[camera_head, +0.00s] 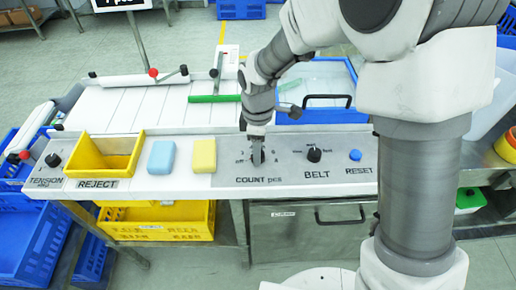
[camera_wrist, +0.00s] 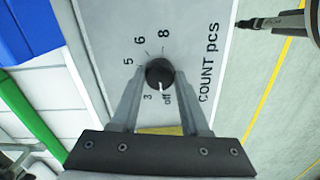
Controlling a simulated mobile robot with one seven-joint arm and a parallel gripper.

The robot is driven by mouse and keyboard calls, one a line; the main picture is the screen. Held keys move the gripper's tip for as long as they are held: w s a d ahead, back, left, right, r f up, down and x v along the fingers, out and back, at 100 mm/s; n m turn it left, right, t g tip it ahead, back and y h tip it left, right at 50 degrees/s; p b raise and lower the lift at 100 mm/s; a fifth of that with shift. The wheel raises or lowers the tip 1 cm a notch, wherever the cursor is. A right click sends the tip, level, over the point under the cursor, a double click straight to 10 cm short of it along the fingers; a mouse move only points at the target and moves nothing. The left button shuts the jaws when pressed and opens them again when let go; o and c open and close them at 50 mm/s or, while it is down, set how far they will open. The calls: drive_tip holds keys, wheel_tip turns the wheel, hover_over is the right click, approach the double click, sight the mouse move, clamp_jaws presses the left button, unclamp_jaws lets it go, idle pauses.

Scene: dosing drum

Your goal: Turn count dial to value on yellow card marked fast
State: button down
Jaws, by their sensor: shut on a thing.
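The black count dial (camera_wrist: 160,72) sits on a grey plate (camera_wrist: 117,20) lettered "COUNT pcs". Around it are the marks off, 3, 5, 6 and 8. Its white pointer line points down in the wrist view, nearest to "off". My gripper (camera_wrist: 159,77) is shut on the dial, one finger on each side. In the head view my gripper (camera_head: 257,154) reaches down onto the count plate (camera_head: 290,172) and mostly hides the dial. I cannot make out a yellow card marked fast in either view.
Right of the count dial are the belt dial (camera_head: 314,154) and blue reset button (camera_head: 355,155). To the left are a yellow block (camera_head: 203,156), a blue block (camera_head: 161,157), the yellow reject bin (camera_head: 82,160) and the tension dial (camera_head: 53,160). A white sign (camera_head: 122,4) is cut off above.

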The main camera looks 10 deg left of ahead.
drive_tip(key=m, duration=1.4)
idle(0.4)
drive_tip(key=shift+c, duration=2)
unclamp_jaws()
drive_tip(key=shift+r, duration=0.1)
wheel_tip(320, 180, up, 17)
drive_tip(key=p, duration=0.3)
drive_tip(key=shift+r, duration=0.2)
